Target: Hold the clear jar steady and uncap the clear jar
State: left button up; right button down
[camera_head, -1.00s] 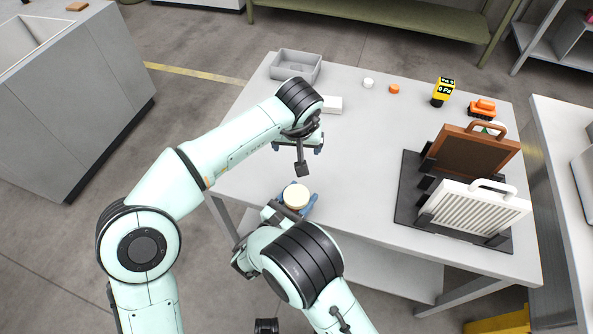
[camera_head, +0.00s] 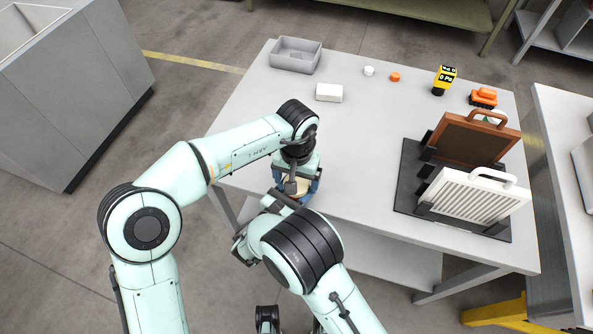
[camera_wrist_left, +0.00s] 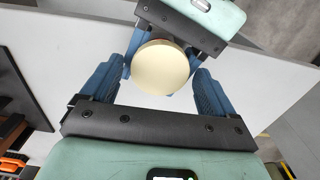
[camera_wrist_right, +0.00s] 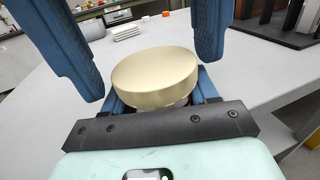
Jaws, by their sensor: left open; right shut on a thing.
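The clear jar stands upright near the table's front edge, seen mostly as its round cream lid (camera_head: 296,190). The lid also shows in the left wrist view (camera_wrist_left: 160,68) and the right wrist view (camera_wrist_right: 155,78). My right gripper (camera_wrist_right: 158,98) is shut on the jar's body just below the lid, which hides most of the body. My left gripper (camera_wrist_left: 160,82) is open, pointing down over the jar. Its two blue fingers are on either side of the lid, with gaps visible; in the right wrist view they hang from above.
A black rack with panels (camera_head: 470,150) stands right. The table's middle is clear.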

pick_arm(q)
jog(key=shift+f, duration=0.1)
jog(key=c, duration=1.1)
jog(key=n, duration=0.3)
jog(key=o, duration=1.2)
